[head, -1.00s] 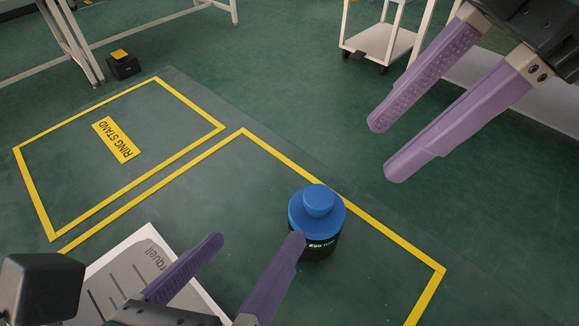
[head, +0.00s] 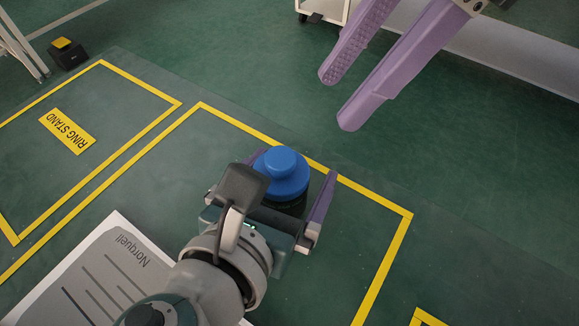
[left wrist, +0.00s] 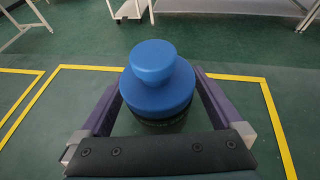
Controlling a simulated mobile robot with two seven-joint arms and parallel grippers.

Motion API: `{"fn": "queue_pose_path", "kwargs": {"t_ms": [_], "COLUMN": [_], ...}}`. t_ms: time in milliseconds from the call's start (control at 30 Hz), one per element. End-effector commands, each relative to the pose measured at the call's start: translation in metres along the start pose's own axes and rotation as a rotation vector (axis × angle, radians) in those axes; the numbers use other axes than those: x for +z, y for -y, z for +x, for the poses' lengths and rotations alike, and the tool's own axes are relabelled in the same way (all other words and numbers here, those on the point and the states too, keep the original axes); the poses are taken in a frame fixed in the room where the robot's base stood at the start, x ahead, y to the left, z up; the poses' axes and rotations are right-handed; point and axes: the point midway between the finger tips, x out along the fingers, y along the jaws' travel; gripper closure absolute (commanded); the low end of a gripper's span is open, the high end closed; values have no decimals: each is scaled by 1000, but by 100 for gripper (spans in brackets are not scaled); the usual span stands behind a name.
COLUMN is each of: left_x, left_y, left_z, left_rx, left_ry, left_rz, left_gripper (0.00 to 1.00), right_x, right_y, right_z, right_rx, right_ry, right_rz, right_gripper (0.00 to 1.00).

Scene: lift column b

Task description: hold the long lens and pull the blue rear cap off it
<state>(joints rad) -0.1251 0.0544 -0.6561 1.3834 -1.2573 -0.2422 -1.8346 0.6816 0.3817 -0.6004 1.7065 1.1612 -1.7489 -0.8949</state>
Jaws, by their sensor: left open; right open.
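The long lens stands upright inside a yellow-taped area, its blue rear cap (head: 281,172) on top. The cap has a round knob and a wider rim; it also shows in the left wrist view (left wrist: 155,75). Only a strip of the black lens barrel (head: 290,207) shows below it. My left gripper (head: 290,178) is open, with one purple finger on each side of the lens; gaps show between fingers and lens in the left wrist view. My left wrist hides the lower barrel in the head view. My right gripper (head: 336,100) is open and empty, above and to the right of the lens.
A white sheet (head: 75,275) marked Norquell lies at the lower left. A yellow RING STAND label (head: 67,131) lies in the other taped area, which is otherwise empty. A small black box (head: 67,54) with a yellow top is at the far left. A white cart stands at the back.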

Motion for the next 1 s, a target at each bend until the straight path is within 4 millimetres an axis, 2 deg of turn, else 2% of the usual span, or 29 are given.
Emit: {"fn": "queue_pose_path", "kwargs": {"t_ms": [300, 1000], "left_x": [0, 0], "left_y": [0, 0], "left_z": [2, 1], "left_rx": [-1, 0], "left_ry": [0, 0], "left_rz": [-1, -1], "left_gripper": [2, 81], "right_x": [0, 0], "right_y": [0, 0], "right_z": [0, 0], "right_rx": [0, 0], "right_ry": [0, 0], "right_rz": [0, 0], "right_gripper": [50, 50]}}
